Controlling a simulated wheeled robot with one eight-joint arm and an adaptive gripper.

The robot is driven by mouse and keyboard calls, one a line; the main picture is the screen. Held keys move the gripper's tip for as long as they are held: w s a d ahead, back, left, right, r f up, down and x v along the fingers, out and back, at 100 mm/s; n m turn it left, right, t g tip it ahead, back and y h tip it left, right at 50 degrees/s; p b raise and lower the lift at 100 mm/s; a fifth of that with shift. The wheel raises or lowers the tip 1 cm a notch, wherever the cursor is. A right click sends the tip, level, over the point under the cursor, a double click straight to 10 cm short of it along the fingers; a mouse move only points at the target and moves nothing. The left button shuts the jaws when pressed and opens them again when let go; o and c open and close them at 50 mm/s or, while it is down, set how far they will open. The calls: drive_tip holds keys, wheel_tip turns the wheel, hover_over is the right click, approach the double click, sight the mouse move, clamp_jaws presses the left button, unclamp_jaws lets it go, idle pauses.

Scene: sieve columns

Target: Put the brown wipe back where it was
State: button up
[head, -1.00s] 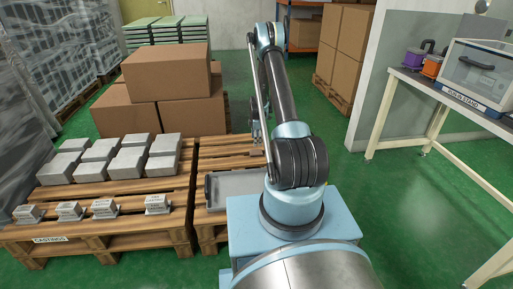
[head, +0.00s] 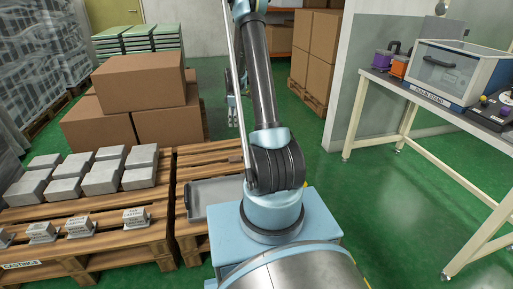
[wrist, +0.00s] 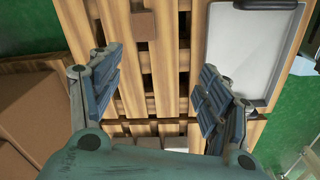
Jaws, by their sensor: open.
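A small flat brown piece, seemingly the brown wipe (wrist: 143,26), lies on the wooden pallet slats at the top of the wrist view. A brown patch just beside my arm in the head view (head: 235,158) seems to be the same piece. My gripper (wrist: 158,62) is open with nothing between its fingers, above the pallet. The brown piece is apart from it, beyond the fingertips. In the head view my arm partly hides my gripper (head: 236,95).
A grey tray (wrist: 243,55) lies on the same pallet (head: 200,160), right of the brown piece in the wrist view. The pallet at left carries grey blocks (head: 100,178) and small castings (head: 82,226). Brown cartons (head: 140,85) stand behind. A bench (head: 445,100) stands at right.

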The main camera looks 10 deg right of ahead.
drive_tip(key=s+r+m, duration=0.7)
drive_tip(key=s+r, duration=1.3)
drive_tip(key=s, duration=0.4)
drive_tip(key=s+f+m+t, duration=0.1)
drive_tip(key=s+f+m, duration=0.1)
drive_tip(key=s, duration=1.1)
drive_tip(key=s+f+m, duration=0.3)
drive_tip(key=s+m, duration=0.2)
drive_tip(key=s, duration=0.8)
drive_tip(key=shift+s+f+t, duration=0.3)
drive_tip(key=shift+t, duration=0.1)
